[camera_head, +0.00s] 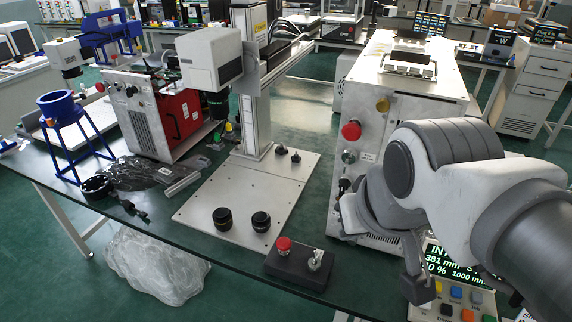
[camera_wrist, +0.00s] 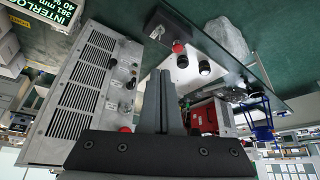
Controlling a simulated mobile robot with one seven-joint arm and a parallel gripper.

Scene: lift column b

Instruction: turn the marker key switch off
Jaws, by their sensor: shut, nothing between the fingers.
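What looks like the marker key switch (camera_head: 349,156) is a small round silver-and-dark fitting on the white cabinet's front, below a red mushroom button (camera_head: 351,130) and beside a small white label (camera_head: 367,156). Its turned position is too small to tell. In the upside-down wrist view, the cabinet front (camera_wrist: 88,85) is left of my gripper, with its controls near the right edge. My gripper (camera_wrist: 159,76) is shut and empty, apart from these controls. In the head view my gripper (camera_head: 417,283) hangs low, to the right of the switch, in front of the cabinet.
A black control box (camera_head: 300,266) with a red button and a silver key-like part sits at the table's front edge. Two black lenses (camera_head: 242,220) stand on the metal plate. A display panel with coloured buttons (camera_head: 456,292) is close to my gripper.

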